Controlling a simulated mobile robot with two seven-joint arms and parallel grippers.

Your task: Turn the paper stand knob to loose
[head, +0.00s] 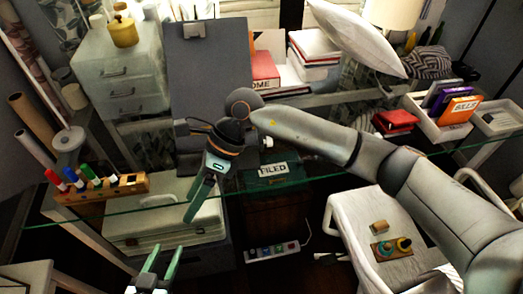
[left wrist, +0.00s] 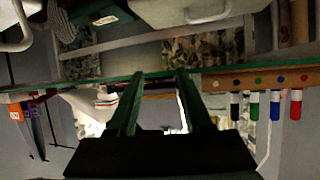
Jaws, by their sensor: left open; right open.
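The paper stand (head: 206,75) is a dark upright board with a silver clip at its top, standing behind the glass desk edge. A small white round part (head: 267,142), perhaps its knob, shows right of my right wrist; I cannot tell for sure. My right gripper (head: 192,212) is open and empty, pointing down in front of the stand, and its arm hides the stand's lower right. My left gripper (head: 160,258) is open and empty, low in front of the desk. Its two green fingers (left wrist: 158,80) also show in the left wrist view, apart with nothing held.
A wooden marker rack (head: 128,186) sits on the glass desk's left, and it shows in the left wrist view (left wrist: 262,82). A green box labelled FILED (head: 273,184) is right of my right gripper. A white cart (head: 350,215) and book trays (head: 455,135) are at right.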

